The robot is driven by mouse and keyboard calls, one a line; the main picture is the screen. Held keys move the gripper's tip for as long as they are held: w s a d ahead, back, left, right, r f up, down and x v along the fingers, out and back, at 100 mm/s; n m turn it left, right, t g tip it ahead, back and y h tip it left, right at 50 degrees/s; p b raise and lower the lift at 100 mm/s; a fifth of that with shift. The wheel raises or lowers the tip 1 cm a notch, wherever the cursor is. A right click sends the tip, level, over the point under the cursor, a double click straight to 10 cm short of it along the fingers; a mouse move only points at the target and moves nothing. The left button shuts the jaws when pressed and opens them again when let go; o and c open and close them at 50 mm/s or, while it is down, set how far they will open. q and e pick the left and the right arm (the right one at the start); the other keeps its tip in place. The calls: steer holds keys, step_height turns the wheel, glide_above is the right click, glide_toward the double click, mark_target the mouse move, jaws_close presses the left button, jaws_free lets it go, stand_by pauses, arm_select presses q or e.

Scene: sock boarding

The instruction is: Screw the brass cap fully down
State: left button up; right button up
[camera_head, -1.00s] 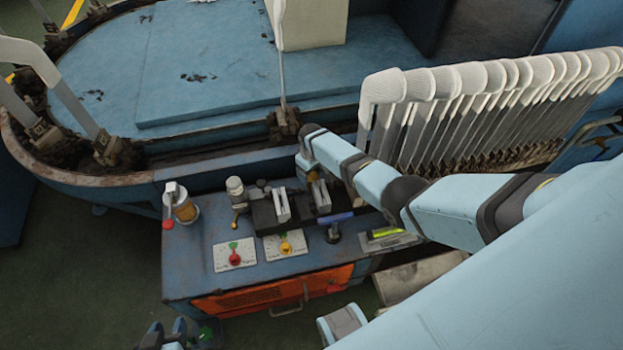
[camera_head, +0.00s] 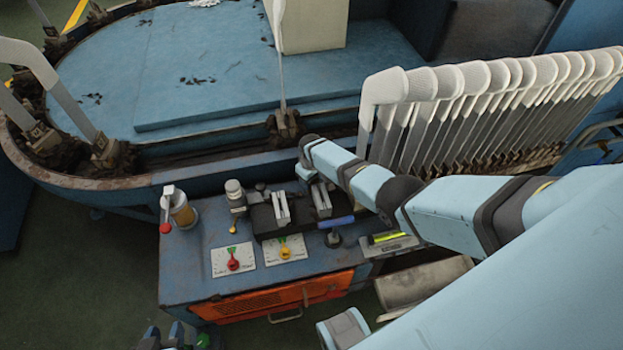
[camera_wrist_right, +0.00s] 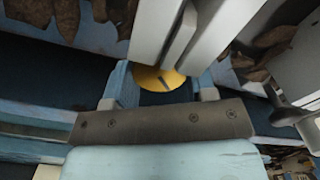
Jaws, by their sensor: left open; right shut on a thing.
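In the head view my right gripper (camera_head: 308,180) is over the back of the blue bench, and I cannot see the cap there. My left gripper (camera_head: 164,336) is open and empty at the bottom edge, in front of the bench.
A row of white socks on forms (camera_head: 385,88) stands behind my right arm. An orange drawer (camera_head: 270,302) is in front.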

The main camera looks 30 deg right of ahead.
arm_select(q)
steer(key=shift+d+r, duration=0.1)
arm_select(e)
steer(key=shift+m, duration=0.7)
steer(key=m, duration=0.2)
steer(key=shift+m+p, duration=0.3)
steer(key=shift+p, duration=0.05)
steer(key=m, duration=0.5)
steer(key=shift+m, duration=0.4)
steer(key=shift+d+m+p, duration=0.1)
steer(key=shift+m+p, duration=0.2)
steer(key=shift+m, duration=0.5)
arm_select(q)
steer(key=shift+r, duration=0.3)
arm_select(e)
steer(key=shift+m, duration=0.4)
arm_select(q)
steer(key=shift+a, duration=0.2)
arm_select(e)
steer(key=o, duration=0.9)
steer(key=shift+s, duration=0.1)
